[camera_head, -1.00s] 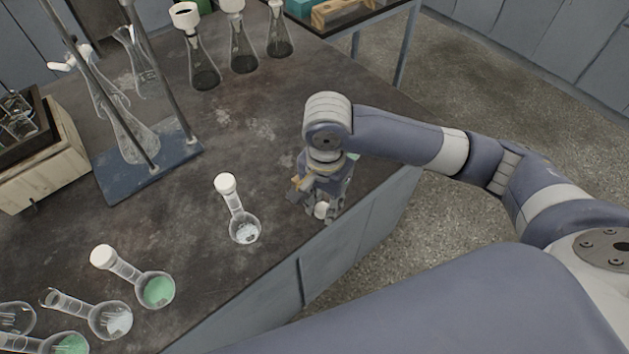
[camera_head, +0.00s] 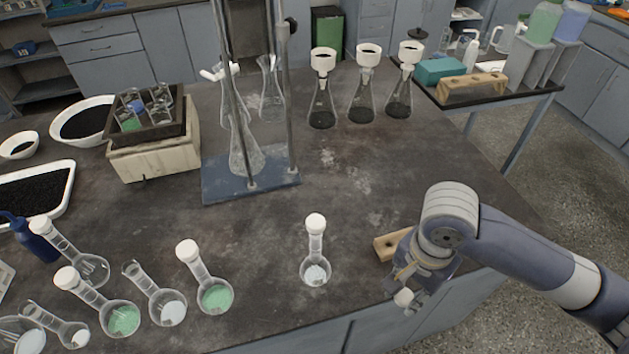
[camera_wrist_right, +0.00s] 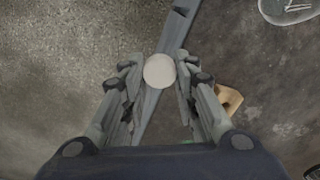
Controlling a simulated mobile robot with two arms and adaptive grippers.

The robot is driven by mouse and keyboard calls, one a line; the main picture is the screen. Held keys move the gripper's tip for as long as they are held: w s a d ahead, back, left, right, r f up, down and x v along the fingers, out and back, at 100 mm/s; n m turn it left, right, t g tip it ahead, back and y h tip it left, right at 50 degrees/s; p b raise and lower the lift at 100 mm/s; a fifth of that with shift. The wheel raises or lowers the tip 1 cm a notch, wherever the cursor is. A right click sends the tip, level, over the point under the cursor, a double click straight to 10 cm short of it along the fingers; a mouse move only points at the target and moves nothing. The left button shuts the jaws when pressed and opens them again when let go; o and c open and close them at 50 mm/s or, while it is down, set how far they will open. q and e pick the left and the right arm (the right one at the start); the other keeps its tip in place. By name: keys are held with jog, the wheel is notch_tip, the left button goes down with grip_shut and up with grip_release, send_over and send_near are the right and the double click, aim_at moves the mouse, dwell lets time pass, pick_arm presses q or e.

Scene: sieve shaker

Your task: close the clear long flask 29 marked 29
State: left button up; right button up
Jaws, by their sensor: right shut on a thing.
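My right gripper (camera_head: 408,284) is at the table's front edge, shut on a round white stopper (camera_head: 404,297). In the right wrist view the stopper (camera_wrist_right: 159,71) sits between the two fingertips. A long-necked clear flask (camera_head: 168,306) with pale contents stands on the table at the front left, its neck open at the top. Another long-necked flask (camera_head: 72,334) farther left also looks open. A clear flask (camera_head: 316,271) left of my right gripper has a white cap on. No marking 29 can be read on any flask. My left gripper is not in view.
Green-filled capped flasks (camera_head: 216,297) stand among the clear ones. A wooden block (camera_head: 390,246) lies beside my right gripper. A stand with a blue base (camera_head: 222,188) and several conical flasks (camera_head: 362,105) are farther back. The table is clear between the capped clear flask and the conical flasks.

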jog(key=w+d+r+n, duration=0.1)
jog(key=d+r+n, duration=0.2)
jog(key=r+n, duration=0.5)
jog(key=shift+w+d+n, duration=0.25)
jog(key=shift+d+n, duration=0.15)
jog(key=shift+n, duration=0.2)
jog(key=shift+r, duration=0.1)
jog(key=shift+s, duration=0.1)
